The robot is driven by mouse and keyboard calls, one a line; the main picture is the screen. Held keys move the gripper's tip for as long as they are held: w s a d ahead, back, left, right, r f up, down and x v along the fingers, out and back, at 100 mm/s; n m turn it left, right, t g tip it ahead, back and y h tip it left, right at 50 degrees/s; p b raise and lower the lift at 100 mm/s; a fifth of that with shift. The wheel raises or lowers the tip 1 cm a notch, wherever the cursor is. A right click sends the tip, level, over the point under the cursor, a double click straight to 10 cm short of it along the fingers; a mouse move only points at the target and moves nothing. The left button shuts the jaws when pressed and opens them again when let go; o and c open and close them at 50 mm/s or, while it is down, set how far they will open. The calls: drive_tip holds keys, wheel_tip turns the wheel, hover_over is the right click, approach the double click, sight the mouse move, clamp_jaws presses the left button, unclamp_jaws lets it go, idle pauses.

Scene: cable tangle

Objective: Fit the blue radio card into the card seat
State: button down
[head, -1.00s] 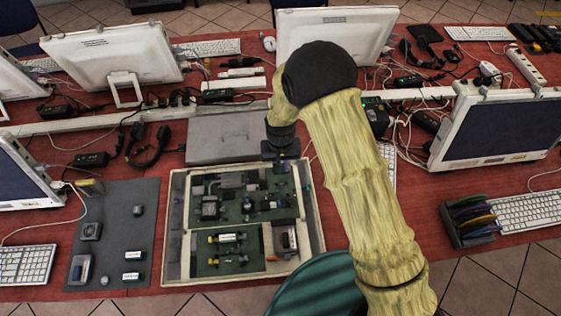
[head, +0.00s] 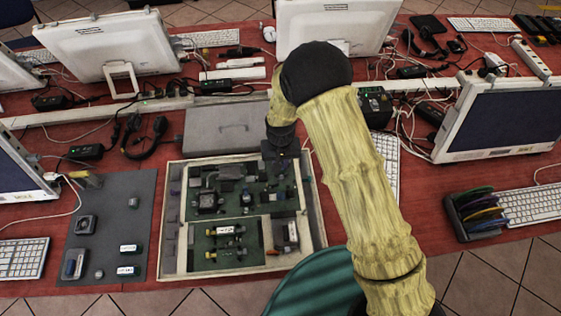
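An open, pale-walled case (head: 166,235) with green circuit boards (head: 235,196) inside stands on the red table. My gripper (head: 281,166) points down over the upper right part of the case, close above the parts there. Its fingers are dark and small, and I cannot tell whether they are open or hold anything. A small bluish part (head: 291,194) shows just below it on the board; I cannot tell if this is the blue radio card. I cannot make out the card seat among the dark parts near the gripper.
A grey mat (head: 110,190) with several loose parts lies left of the case. A grey closed box (head: 226,128) sits behind it. Monitors, keyboards and cables crowd the back and right. A rack of coloured discs (head: 476,213) stands at the right.

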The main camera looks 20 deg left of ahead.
drive_tip(key=shift+f+b, duration=0.35)
drive_tip(key=shift+f, duration=0.3)
idle(0.9)
drive_tip(key=c, duration=1.2)
unclamp_jaws()
drive_tip(key=shift+c, duration=0.2)
wheel_tip(320, 180, up, 17)
drive_tip(key=b, duration=0.1)
drive_tip(key=shift+r, duration=0.2)
drive_tip(key=shift+d, duration=0.1)
